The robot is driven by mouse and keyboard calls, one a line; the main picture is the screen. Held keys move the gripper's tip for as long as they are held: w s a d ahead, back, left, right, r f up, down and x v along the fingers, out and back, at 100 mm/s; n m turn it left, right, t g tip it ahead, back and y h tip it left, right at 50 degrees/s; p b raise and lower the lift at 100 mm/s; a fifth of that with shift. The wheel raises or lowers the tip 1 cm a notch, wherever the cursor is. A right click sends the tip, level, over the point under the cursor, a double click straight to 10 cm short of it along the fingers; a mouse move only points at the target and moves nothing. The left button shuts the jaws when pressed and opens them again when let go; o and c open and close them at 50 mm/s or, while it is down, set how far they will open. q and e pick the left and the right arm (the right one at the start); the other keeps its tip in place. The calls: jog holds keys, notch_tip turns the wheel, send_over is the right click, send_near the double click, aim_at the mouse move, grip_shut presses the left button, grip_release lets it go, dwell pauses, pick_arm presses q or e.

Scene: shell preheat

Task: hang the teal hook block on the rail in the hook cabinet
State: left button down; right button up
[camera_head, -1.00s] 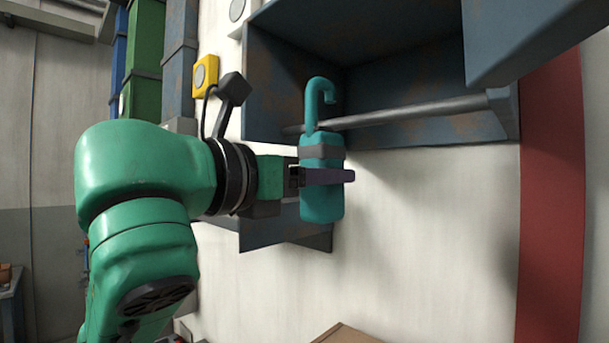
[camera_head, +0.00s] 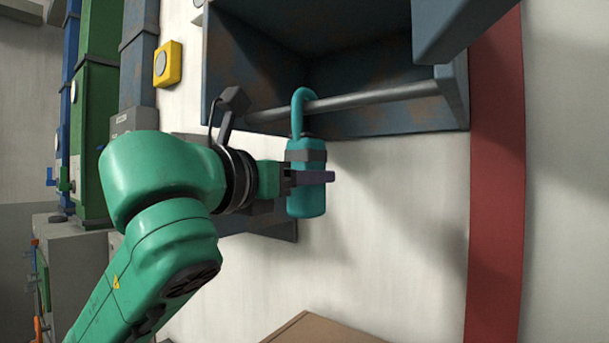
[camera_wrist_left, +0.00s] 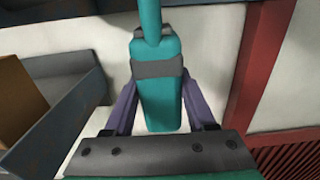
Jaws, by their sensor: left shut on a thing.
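The teal hook block (camera_head: 306,203) hangs upright in my left gripper (camera_head: 322,177), which is shut on its body below the grey band. Its hook curves over the grey rail (camera_head: 385,96) at the front of the hook cabinet (camera_head: 228,65). The hook's top is just above the rail and its tip seems to go behind it; I cannot tell whether it touches. In the left wrist view the block's body (camera_wrist_left: 160,108) sits between the two purple fingers (camera_wrist_left: 163,112), and the hook's curve is out of the picture. My right gripper is not in view.
A blue-grey panel (camera_head: 450,25) juts out at the cabinet's upper right. A yellow box with a round button (camera_head: 168,64) is on the wall to the left. A brown box (camera_head: 318,330) shows at the bottom. The wall right of the block is clear.

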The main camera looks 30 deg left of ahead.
pick_arm(q)
jog(key=shift+r, duration=0.1)
jog(key=shift+c, duration=0.7)
grip_release()
jog(key=shift+s, duration=0.25)
jog(key=s+a+b, duration=0.2)
jog(key=s+b, duration=0.1)
jog(key=s, duration=1.1)
jog(key=shift+b, duration=0.4)
